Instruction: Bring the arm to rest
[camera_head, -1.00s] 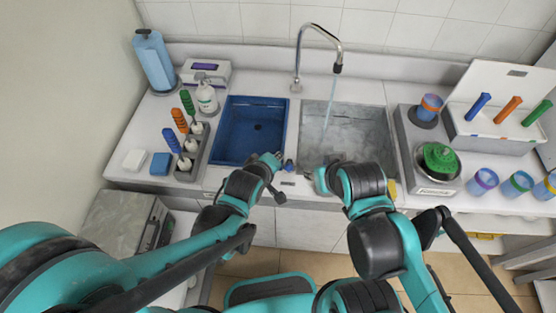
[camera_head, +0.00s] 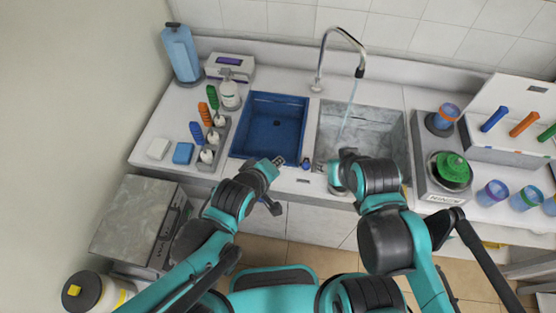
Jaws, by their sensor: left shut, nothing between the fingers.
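My left arm comes in from the lower left. Its gripper (camera_head: 278,162) is at the front edge of the counter, just in front of the blue basin (camera_head: 238,153). It is shut and empty. My right arm is bent in front of the steel sink (camera_head: 403,140), with its wrist (camera_head: 340,178) at the sink's front edge. The right fingers are hidden or too unclear to read. Neither gripper shows any object in it.
Water runs from the tap (camera_head: 322,60) into the sink. Several brushes and bottles (camera_head: 208,155) stand left of the blue basin. A green-topped device (camera_head: 452,170) and cups (camera_head: 492,193) stand right.

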